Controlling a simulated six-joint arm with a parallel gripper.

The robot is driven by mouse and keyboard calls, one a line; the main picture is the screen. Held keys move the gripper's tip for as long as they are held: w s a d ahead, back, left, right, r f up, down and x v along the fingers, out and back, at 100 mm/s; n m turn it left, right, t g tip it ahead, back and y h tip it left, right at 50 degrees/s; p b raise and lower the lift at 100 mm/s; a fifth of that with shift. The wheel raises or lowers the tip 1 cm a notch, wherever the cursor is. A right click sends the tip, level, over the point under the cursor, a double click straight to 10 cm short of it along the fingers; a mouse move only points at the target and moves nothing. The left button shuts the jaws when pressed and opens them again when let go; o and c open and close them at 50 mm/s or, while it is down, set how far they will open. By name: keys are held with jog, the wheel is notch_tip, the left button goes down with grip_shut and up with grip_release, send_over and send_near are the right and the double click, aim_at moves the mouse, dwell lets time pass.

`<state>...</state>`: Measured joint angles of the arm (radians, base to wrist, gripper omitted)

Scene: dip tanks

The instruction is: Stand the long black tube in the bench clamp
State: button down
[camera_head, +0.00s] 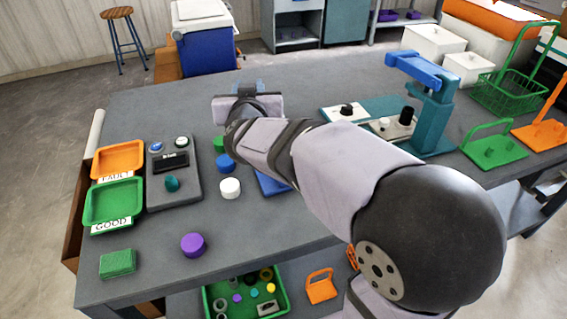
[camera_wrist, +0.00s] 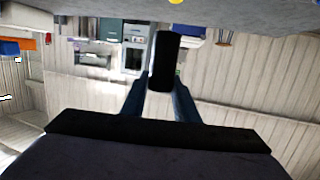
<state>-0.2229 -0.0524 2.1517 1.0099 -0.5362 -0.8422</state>
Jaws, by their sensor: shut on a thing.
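My gripper (camera_head: 247,88) is over the far left part of the bench, beyond my forearm. In the wrist view its two blue fingers (camera_wrist: 161,92) are shut on a black tube (camera_wrist: 164,60), whose near end faces the camera. The tube's full length does not show, and my wrist hides it in the head view. I cannot tell for sure which thing is the bench clamp. A teal stand with a blue lever (camera_head: 432,115) is at the right back of the bench. A blue plate (camera_head: 270,183) is partly hidden under my arm.
Orange (camera_head: 119,158) and green (camera_head: 112,201) trays and a grey button box (camera_head: 174,185) are at left. Blue, white and purple (camera_head: 193,245) round pieces stand mid-bench. Green (camera_head: 494,145) and orange (camera_head: 543,132) handled holders and a green basket (camera_head: 505,93) are at right.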

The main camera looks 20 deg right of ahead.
jog(key=s+d+f+m+g+h, duration=0.2)
jog(key=s+d+f+m+h, duration=0.15)
jog(key=s+d+h, duration=0.35)
jog(key=shift+m+y, duration=0.35)
jog(key=shift+y, duration=0.55)
jog(key=shift+s+a+f+b, duration=0.15)
jog(key=shift+f+b, duration=0.4)
jog(key=shift+f, duration=0.95)
jog(key=shift+s+a+f+b, duration=0.15)
jog(key=shift+f+b, duration=0.35)
jog(key=shift+f, duration=1)
jog(key=shift+s+a+f+b, duration=0.1)
jog(key=shift+a+f+b, duration=0.3)
jog(key=shift+f, duration=1.1)
jog(key=shift+d+f, duration=0.15)
jog(key=shift+f, duration=0.05)
jog(key=c, duration=1.4)
grip_release()
jog(key=shift+r, duration=0.1)
jog(key=shift+s+r, duration=0.1)
jog(key=b+v, duration=0.1)
jog(key=v, duration=1)
jog(key=shift+s+a+r, duration=0.2)
jog(key=shift+s+a, duration=0.05)
jog(key=shift+a, duration=0.05)
jog(key=shift+w, duration=0.1)
